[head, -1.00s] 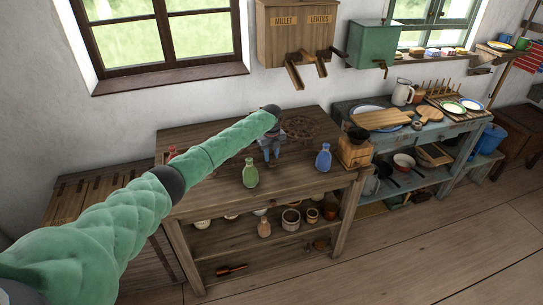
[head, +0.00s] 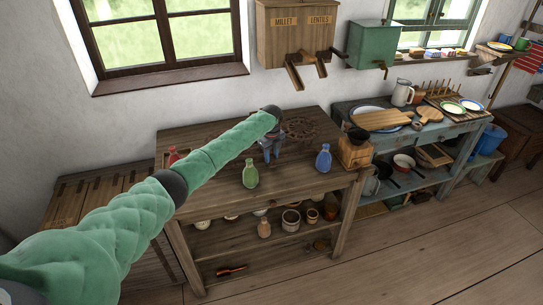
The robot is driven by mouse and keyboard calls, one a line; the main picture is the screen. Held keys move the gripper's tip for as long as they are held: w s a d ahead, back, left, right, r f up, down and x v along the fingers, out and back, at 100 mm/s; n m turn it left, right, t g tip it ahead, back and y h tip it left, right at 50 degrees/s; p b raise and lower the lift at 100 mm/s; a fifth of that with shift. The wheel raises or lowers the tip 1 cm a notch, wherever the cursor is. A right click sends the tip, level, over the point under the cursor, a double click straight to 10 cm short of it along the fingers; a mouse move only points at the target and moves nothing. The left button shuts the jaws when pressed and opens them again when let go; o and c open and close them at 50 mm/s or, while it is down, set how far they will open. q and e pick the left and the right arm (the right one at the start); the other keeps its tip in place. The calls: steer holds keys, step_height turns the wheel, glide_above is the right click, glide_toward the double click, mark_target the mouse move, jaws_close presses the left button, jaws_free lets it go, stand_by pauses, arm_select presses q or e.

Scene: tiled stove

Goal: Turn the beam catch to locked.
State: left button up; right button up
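My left arm reaches from the lower left over the wooden table (head: 215,203). My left gripper (head: 269,156) points down above the tabletop, behind the green bottle (head: 250,174) and left of the blue bottle (head: 323,158). Its fingers are too small to tell whether they are open or shut, or whether they touch anything. A dark, round, openwork metal piece (head: 300,128) is just behind and right of the gripper. I cannot make out a beam catch; it may be hidden by my arm and gripper. My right gripper is not in view.
A red bottle (head: 173,154) stands at the table's left end, beside my forearm. A wooden grinder-like box (head: 354,153) stands at the right end. Millet and lentil dispensers (head: 296,35) hang on the wall behind. The tabletop's front strip is mostly clear.

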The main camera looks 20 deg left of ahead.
mark_target(272, 157)
arm_select(q)
steer(key=o, duration=0.3)
steer(key=shift+r, duration=0.1)
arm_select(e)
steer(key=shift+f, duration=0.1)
arm_select(q)
steer(key=shift+r, duration=0.25)
step_height(272, 157, up, 6)
steer(key=b, duration=0.3)
steer(key=shift+r, duration=0.6)
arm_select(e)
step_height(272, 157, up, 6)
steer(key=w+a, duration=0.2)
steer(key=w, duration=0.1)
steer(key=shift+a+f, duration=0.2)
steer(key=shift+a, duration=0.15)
arm_select(q)
steer(key=shift+d, duration=0.1)
